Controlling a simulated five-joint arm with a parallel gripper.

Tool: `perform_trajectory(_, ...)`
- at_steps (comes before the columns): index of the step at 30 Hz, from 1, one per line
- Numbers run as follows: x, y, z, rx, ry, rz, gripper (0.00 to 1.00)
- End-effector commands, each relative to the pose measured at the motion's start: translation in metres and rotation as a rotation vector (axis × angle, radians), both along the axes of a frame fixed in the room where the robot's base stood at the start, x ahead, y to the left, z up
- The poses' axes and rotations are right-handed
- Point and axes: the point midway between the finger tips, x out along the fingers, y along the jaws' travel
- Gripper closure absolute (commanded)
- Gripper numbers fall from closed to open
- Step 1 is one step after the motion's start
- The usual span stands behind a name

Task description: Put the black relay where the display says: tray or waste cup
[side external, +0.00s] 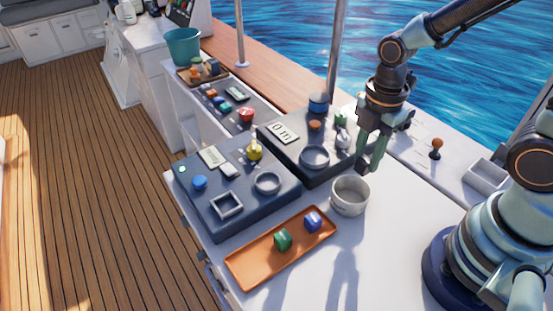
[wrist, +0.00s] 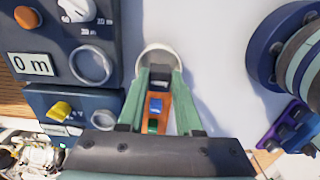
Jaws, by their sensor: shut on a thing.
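My gripper (side external: 370,160) is shut on the black relay, which shows as a dark block (wrist: 160,76) between the green fingertips in the wrist view. In the side view the relay is hard to make out among the fingers. The gripper hangs above the table, just behind and right of the grey waste cup (side external: 350,195). The cup's pale rim (wrist: 157,49) shows beyond the fingertips. The orange tray (side external: 252,272) lies at the front with a green relay (side external: 283,240) and a blue relay (side external: 312,222) in it. The display (wrist: 31,64) reads "0 m".
A dark panel (side external: 325,172) with a ring and knobs stands left of my gripper. Another panel (side external: 225,220) with a small screen (side external: 212,157) lies beside the tray. A joystick (side external: 436,147) stands at the right. The white table right of the tray is clear.

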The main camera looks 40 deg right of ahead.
Motion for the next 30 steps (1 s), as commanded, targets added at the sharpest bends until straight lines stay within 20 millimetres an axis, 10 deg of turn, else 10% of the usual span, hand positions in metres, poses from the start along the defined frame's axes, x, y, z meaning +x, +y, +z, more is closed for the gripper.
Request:
perform_trajectory(6,0.0,0.0,0.0,0.0,0.0,0.0,1.0)
perform_trajectory(7,0.0,0.0,0.0,0.0,0.0,0.0,0.55)
perform_trajectory(9,0.0,0.0,0.0,0.0,0.0,0.0,0.31)
perform_trajectory(22,0.001,0.0,0.007,0.001,-0.004,0.0,0.31)
perform_trajectory(30,0.002,0.0,0.054,0.001,-0.01,0.0,0.31)
